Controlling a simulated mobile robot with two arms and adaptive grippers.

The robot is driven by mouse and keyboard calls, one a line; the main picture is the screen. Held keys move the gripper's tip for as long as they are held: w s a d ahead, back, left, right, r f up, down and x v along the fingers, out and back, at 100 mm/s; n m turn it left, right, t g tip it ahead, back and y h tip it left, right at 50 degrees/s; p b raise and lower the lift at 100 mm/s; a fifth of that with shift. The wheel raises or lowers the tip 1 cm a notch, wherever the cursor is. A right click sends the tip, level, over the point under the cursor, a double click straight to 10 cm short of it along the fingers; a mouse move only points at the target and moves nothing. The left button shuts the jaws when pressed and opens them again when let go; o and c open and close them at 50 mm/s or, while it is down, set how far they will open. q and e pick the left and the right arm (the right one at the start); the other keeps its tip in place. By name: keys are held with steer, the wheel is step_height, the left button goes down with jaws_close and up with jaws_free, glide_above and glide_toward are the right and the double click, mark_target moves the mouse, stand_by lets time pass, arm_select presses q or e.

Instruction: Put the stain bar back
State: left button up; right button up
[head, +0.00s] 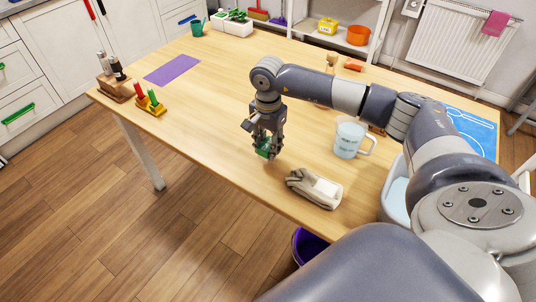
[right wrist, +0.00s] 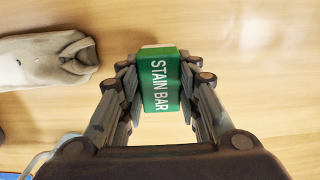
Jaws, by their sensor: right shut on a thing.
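The stain bar (right wrist: 160,82) is a green block with white "STAIN BAR" lettering and a pale end. My right gripper (right wrist: 160,90) is shut on it, with a finger on each side. In the head view the right gripper (head: 264,146) points down near the table's front edge, with the green stain bar (head: 263,153) between its fingertips. The bar is low over the wooden table (head: 215,95); I cannot tell whether it touches the top. My left gripper is not in view.
A beige cloth-like item with a white part (head: 315,188) lies right of the gripper. A pale mug (head: 349,138) stands behind it. A purple mat (head: 172,68), a yellow holder (head: 150,103) and a wooden block (head: 115,88) are at the left. Table left of the gripper is clear.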

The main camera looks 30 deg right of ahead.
mark_target(268, 154)
step_height(268, 154, down, 4)
steer(key=shift+r+b, duration=0.25)
steer(key=shift+b, duration=0.55)
steer(key=shift+r, duration=0.1)
steer(key=shift+s, duration=0.1)
steer(key=o, duration=0.9)
steer(key=shift+o, duration=0.2)
